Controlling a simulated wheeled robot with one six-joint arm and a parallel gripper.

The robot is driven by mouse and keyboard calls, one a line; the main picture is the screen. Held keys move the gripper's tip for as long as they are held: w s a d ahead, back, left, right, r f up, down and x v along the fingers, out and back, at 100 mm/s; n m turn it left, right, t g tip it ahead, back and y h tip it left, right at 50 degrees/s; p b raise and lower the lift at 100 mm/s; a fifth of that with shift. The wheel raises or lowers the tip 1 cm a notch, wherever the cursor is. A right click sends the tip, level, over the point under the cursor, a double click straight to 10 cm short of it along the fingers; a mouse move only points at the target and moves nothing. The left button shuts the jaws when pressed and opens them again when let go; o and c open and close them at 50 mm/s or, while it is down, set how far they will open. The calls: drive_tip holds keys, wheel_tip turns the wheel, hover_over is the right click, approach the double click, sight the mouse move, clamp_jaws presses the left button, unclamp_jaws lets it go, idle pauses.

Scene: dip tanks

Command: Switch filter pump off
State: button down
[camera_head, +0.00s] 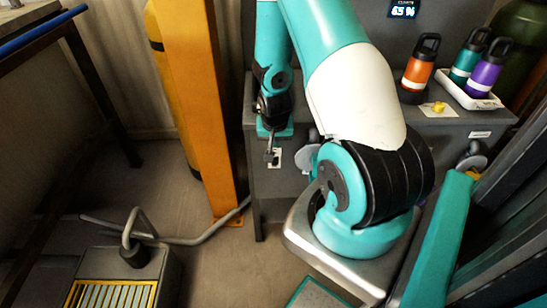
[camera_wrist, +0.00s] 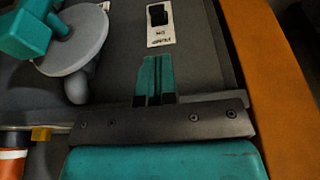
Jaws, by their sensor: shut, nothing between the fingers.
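The switch is a black rocker on a small white plate (camera_head: 275,160), set on the front of the dark grey cabinet. In the wrist view the plate (camera_wrist: 160,36) carries upside-down lettering that seems to read PUMP and ON, beside the black rocker (camera_wrist: 158,14). I cannot tell which way the rocker is tipped. My gripper (camera_head: 269,157) is in front of the plate and partly covers it in the head view. In the wrist view its teal fingers (camera_wrist: 155,62) are shut together and empty, pointing toward the plate. Whether they touch the switch cannot be told.
A grey disc with a teal handle (camera_wrist: 75,40) is beside the switch. On the cabinet (camera_head: 450,132) stand an orange bottle (camera_head: 419,70) and a white tray (camera_head: 455,91) holding teal and purple bottles. An orange post (camera_head: 202,100) rises left of the cabinet.

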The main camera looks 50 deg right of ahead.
sight(274, 162)
drive_tip(key=b+x, duration=0.7)
drive_tip(key=x, duration=0.3)
drive_tip(key=shift+b, duration=0.4)
drive_tip(key=shift+f, duration=0.1)
